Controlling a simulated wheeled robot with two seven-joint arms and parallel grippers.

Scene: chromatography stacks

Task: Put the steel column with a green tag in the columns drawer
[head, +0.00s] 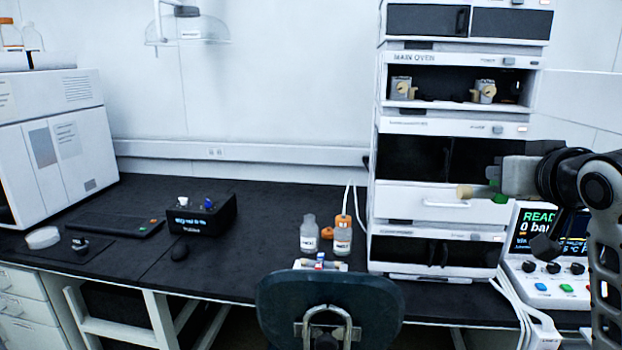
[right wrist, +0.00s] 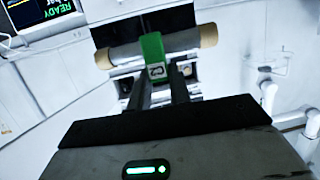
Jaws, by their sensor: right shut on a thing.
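The steel column (right wrist: 125,54) is a silver cylinder with tan end caps and a green tag (right wrist: 152,56). My right gripper (right wrist: 161,76) is shut on it, with the tag between the fingers. In the head view, the column's tan end (head: 465,191) and a bit of green show beside my right gripper (head: 507,176), in front of the right side of the instrument stack. A white drawer front (head: 445,204) with a handle is in the stack, left of the column, and looks shut. My left gripper is out of view.
The main oven (head: 460,60) is open above, with its door panel (head: 580,100) swung out right. A control unit (head: 545,255) with a lit screen stands below my right arm. Bottles (head: 342,238) stand left of the stack; a chair (head: 330,305) is in front.

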